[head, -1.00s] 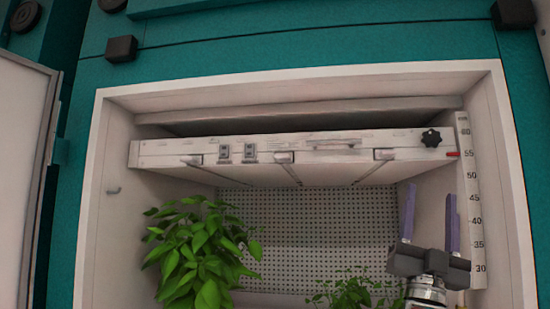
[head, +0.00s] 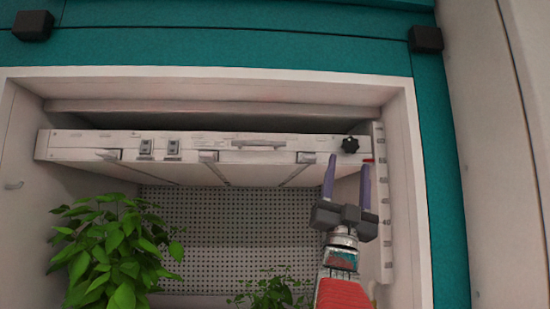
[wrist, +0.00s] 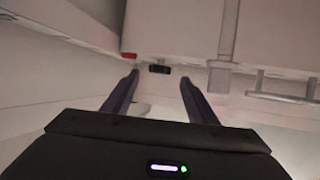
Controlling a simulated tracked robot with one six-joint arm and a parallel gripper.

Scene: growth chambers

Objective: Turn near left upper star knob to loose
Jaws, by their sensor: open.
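One black star knob (head: 350,145) shows in the head view, on the front face of the white lamp panel (head: 100,141), near its right end. In the wrist view it is a dark, flat shape (wrist: 160,69) just past the fingertips. My gripper (head: 348,167) is open and empty, its two fingers pointing up with the tips just below the knob in the picture. In the wrist view the fingertips (wrist: 159,80) stand to either side below the knob. I cannot tell whether they touch it. No other star knob is in view.
A red marker (head: 368,161) and an upright height scale (head: 382,205) stand close right of the gripper, by the chamber's side wall. Panel latches (head: 307,157) and a handle (head: 258,143) lie left of the knob. Leafy plants (head: 115,250) stand below.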

